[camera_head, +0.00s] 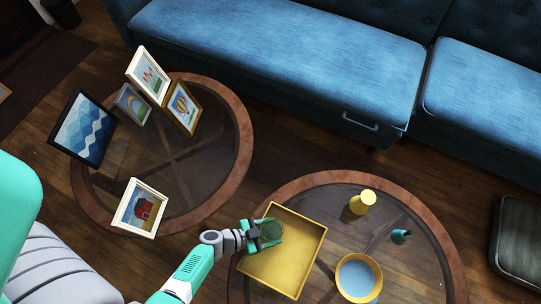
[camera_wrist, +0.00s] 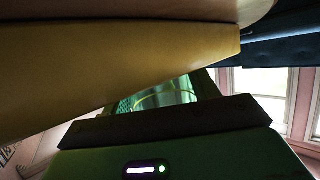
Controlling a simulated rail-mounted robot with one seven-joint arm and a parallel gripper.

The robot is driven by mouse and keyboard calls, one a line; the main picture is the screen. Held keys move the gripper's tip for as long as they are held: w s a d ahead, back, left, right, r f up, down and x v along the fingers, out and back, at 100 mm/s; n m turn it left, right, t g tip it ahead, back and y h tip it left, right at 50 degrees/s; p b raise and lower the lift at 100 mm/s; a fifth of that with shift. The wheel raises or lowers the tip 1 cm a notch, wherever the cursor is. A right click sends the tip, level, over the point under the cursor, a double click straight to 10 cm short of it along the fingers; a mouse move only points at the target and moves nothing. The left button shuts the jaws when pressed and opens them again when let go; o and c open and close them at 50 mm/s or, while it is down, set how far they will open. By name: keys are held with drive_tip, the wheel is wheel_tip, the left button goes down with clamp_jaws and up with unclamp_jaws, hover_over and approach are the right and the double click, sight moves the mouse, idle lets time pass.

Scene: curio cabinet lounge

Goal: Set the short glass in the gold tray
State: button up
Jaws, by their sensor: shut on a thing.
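The short glass (camera_head: 271,232), small and greenish clear, is between the fingers of my gripper (camera_head: 268,231). My gripper is shut on it. The glass also shows partly in the wrist view (camera_wrist: 165,98), where its rim is visible behind the dark edge of my gripper. The square gold tray (camera_head: 288,268) lies on the right round table. In the head view the glass overlaps the tray's upper left part. I cannot tell whether it touches the tray floor. A gold wall, likely the tray's (camera_wrist: 90,75), crosses the wrist view close to the camera.
The right glass-topped table (camera_head: 428,225) also holds a yellow vase (camera_head: 362,202), a small teal object (camera_head: 400,237) and a yellow bowl with a blue inside (camera_head: 357,279), all right of the tray. The left table (camera_head: 242,130) holds several picture frames. A blue sofa (camera_head: 280,55) stands behind.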

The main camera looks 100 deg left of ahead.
drive_tip(key=o, duration=1.2)
drive_tip(key=shift+s+d+r+p, duration=0.15)
drive_tip(key=shift+s+r+p, duration=0.1)
drive_tip(key=shift+r+p, duration=0.1)
drive_tip(key=p+v, duration=0.3)
drive_tip(key=v, duration=0.8)
drive_tip(key=shift+s+p, duration=0.25)
drive_tip(key=shift+p, duration=0.15)
